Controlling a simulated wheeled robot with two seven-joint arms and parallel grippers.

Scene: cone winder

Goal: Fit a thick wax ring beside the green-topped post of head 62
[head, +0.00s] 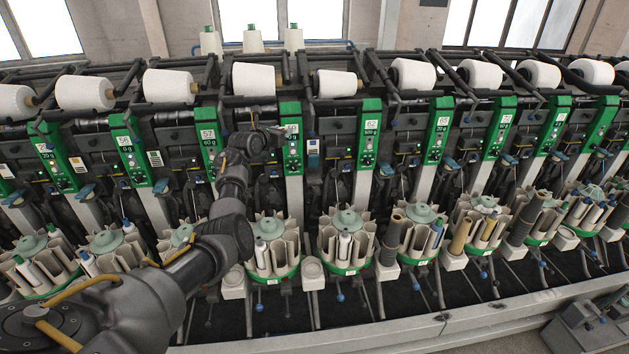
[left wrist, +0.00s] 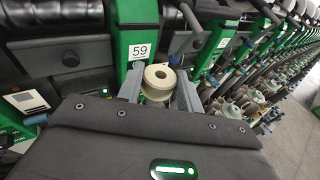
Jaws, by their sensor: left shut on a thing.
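A pale cream wax ring (left wrist: 158,76) with a dark centre hole sits between the two fingers of my left gripper (left wrist: 159,92) in the left wrist view. The ring looks thick, and the gripper is shut on it. In the head view, my left gripper (head: 275,134) is up at panel height, left of head 62. The ring is too small to make out there. Head 62's green panel (head: 368,140) stands upright below and right of a white cone, apart from my gripper. I cannot pick out a wax ring at head 62. My right gripper is out of view.
A row of winding heads with green panels runs across the view, with white cones (head: 336,83) above. Below, round magazines (head: 347,238) hold bobbins. A panel labelled 59 (left wrist: 142,52) is close to my left gripper. Black bars project between heads.

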